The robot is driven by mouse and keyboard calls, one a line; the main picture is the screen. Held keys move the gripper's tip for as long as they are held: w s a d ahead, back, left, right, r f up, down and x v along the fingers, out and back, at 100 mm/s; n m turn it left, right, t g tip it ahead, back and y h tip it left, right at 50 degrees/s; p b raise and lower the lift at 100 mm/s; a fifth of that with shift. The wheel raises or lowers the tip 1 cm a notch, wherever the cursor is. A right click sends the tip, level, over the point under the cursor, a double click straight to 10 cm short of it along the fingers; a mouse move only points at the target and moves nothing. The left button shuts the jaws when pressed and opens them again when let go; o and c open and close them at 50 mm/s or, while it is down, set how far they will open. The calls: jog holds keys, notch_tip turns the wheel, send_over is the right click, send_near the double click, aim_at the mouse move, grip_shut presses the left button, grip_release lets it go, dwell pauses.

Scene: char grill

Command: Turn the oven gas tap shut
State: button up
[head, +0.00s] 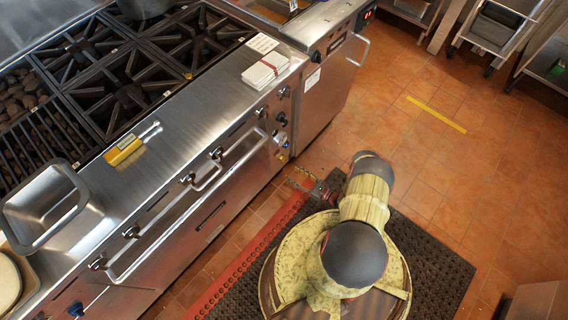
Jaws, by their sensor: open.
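The cooking range (190,150) stands at the left, with a row of dark knobs along its steel front. Near its right end are blue-marked knobs (281,118) and, below them, a small yellow tap-like part (281,156). I cannot tell for sure which is the oven gas tap, or how far it is turned. My arm rises from its round base and bends toward the range. What seems to be my gripper (303,179) shows small and low, beyond the elbow, a little apart from the yellow part. It is open and appears empty.
Oven handles (190,215) stick out from the front. A dark mat (430,265) lies beneath my base.

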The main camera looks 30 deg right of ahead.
aim_at(283, 159)
jog(key=w+r+t+b, duration=0.1)
jog(key=w, duration=0.7)
jog(key=shift+w+a+r+m+h+b, duration=0.2)
jog(key=shift+a+r+m+h+b, duration=0.1)
jog(key=shift+h+b, duration=0.1)
jog(key=shift+c, duration=0.2)
jog(key=c, duration=1.1)
jog(key=shift+m, duration=0.3)
jog(key=shift+a+r+m, duration=0.1)
jog(key=shift+m, duration=4.2)
jog(key=shift+a+r+m, duration=0.1)
jog(key=shift+m, duration=4.2)
jog(key=shift+f, duration=0.1)
